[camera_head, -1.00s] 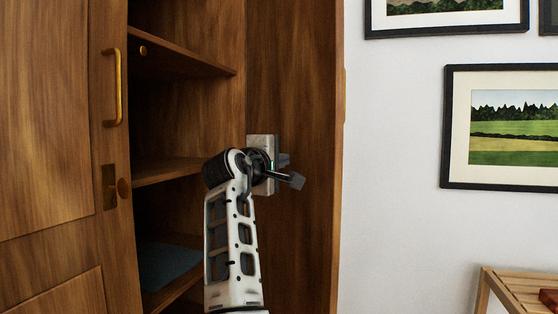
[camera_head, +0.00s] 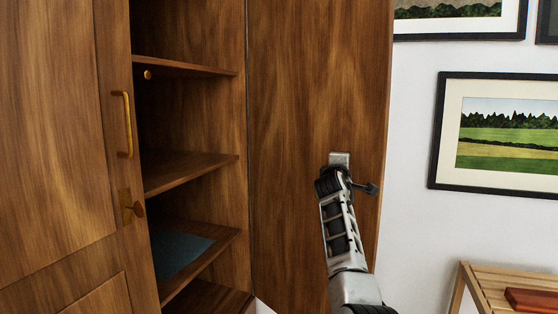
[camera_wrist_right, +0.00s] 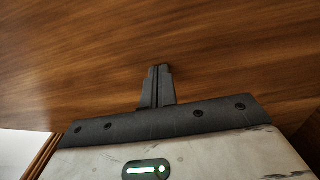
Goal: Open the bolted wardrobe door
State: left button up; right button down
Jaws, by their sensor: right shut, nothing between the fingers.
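The wardrobe's right door (camera_head: 300,90) stands wide open, with its brown wooden inner face toward me. The left door (camera_head: 60,120) looks closed and has a brass bar handle (camera_head: 126,125) and a brass plate with a knob (camera_head: 131,207) below it. My right gripper (camera_head: 370,188) is shut and empty at the inner face of the open door, near its free edge. In the right wrist view its closed fingers (camera_wrist_right: 158,72) point at the wood; whether they touch it I cannot tell. My left gripper is not in view.
Wardrobe shelves (camera_head: 185,172) are exposed, with a dark blue flat item (camera_head: 178,250) on a lower one. A wooden slatted table (camera_head: 490,290) with a reddish block (camera_head: 532,300) stands at lower right. A framed landscape (camera_head: 505,135) hangs on the white wall.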

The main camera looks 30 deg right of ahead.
jog(key=shift+n+t+y, duration=0.5)
jog(key=shift+t+y, duration=0.1)
jog(key=d+p, duration=0.1)
jog(key=d, duration=0.1)
jog(key=d+p, duration=0.1)
jog(key=d, duration=0.1)
jog(key=shift+w+d+r+p, duration=0.1)
jog(key=shift+w+r+p, duration=0.1)
jog(key=shift+w+p, duration=0.1)
jog(key=shift+w+d+f+p, duration=0.2)
jog(key=shift+d+p, duration=0.2)
jog(key=shift+d, duration=0.2)
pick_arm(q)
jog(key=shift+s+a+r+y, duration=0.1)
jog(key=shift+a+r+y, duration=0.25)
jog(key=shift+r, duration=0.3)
pick_arm(e)
jog(key=shift+d, duration=0.1)
jog(key=shift+a+n+t+y, duration=0.3)
jog(key=shift+a, duration=0.05)
pick_arm(q)
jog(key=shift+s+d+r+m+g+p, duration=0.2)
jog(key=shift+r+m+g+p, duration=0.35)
jog(key=shift+p, duration=0.6)
pick_arm(e)
send_near(353, 166)
jog(key=shift+s+d, duration=0.8)
jog(key=shift+s, duration=0.15)
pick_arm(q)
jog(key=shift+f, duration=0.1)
